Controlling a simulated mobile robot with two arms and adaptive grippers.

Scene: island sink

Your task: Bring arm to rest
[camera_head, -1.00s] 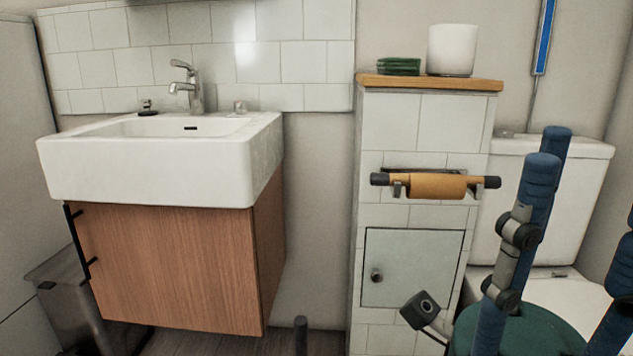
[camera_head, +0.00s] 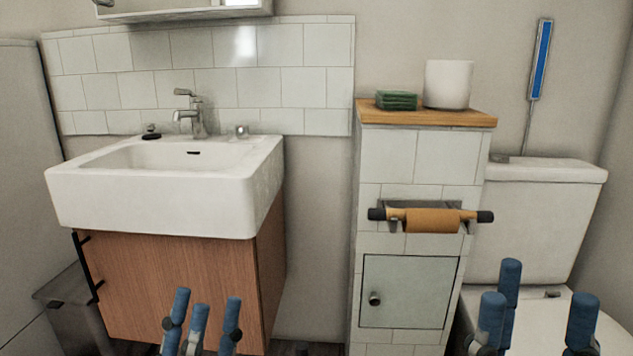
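My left gripper (camera_head: 205,312) is at the bottom of the head view, in front of the wooden sink cabinet (camera_head: 165,280). Its blue fingers point up, stand apart and hold nothing. My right gripper (camera_head: 535,310) is at the bottom right, in front of the toilet (camera_head: 535,215). Its blue fingers also point up, spread wide, with nothing between them. Both palms and most of both arms are below the picture.
A white sink (camera_head: 150,205) with a tap (camera_head: 196,120) is at the left. A tiled pillar (camera_head: 388,155) carries a paper roll (camera_head: 432,220), green cloths (camera_head: 396,100) and a white cup (camera_head: 448,84). A bin (camera_head: 70,310) stands at lower left.

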